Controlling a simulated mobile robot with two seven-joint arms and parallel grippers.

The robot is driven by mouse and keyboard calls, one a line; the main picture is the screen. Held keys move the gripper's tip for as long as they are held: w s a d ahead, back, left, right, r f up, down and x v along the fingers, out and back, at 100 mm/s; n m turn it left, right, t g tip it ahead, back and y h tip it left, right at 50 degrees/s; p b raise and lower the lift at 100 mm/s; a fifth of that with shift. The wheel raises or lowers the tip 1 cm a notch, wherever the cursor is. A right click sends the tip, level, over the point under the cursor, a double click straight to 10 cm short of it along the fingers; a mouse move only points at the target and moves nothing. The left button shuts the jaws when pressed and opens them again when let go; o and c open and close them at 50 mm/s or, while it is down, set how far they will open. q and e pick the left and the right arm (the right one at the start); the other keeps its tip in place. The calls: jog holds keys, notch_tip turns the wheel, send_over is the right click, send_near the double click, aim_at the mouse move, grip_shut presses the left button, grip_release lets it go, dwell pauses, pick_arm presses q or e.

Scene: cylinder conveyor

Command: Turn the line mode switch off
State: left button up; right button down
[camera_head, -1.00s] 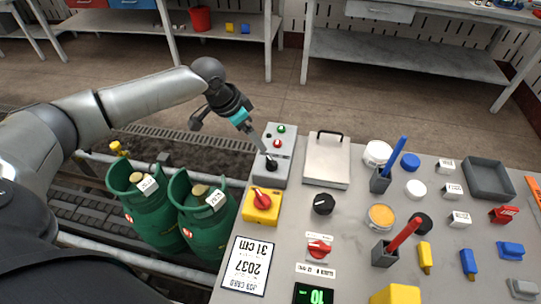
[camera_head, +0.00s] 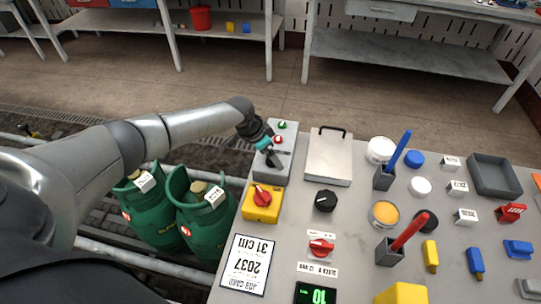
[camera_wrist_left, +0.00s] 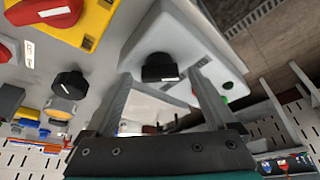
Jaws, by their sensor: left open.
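A grey control box (camera_head: 285,141) stands at the panel's back left, with green and red buttons and a black rotary switch. In the left wrist view the black switch (camera_wrist_left: 160,68) sits on the light box face, with a white mark on its front edge. My left gripper (camera_head: 269,154) is at the box; in the wrist view its jaws (camera_wrist_left: 160,80) are apart, one finger on each side of the switch. I cannot tell whether they touch it. In the head view my gripper largely hides the switch. My right gripper is in neither view.
A yellow box with a red knob (camera_head: 262,196) is just in front. A black dial (camera_head: 325,201), a red switch (camera_head: 320,247) and a lidded metal box (camera_head: 328,158) are to the right. Green cylinders (camera_head: 205,225) stand left, below my arm.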

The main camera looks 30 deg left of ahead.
pick_arm(q)
jog(key=shift+c, duration=0.2)
jog(key=shift+f, duration=0.1)
jog(key=c, duration=1.3)
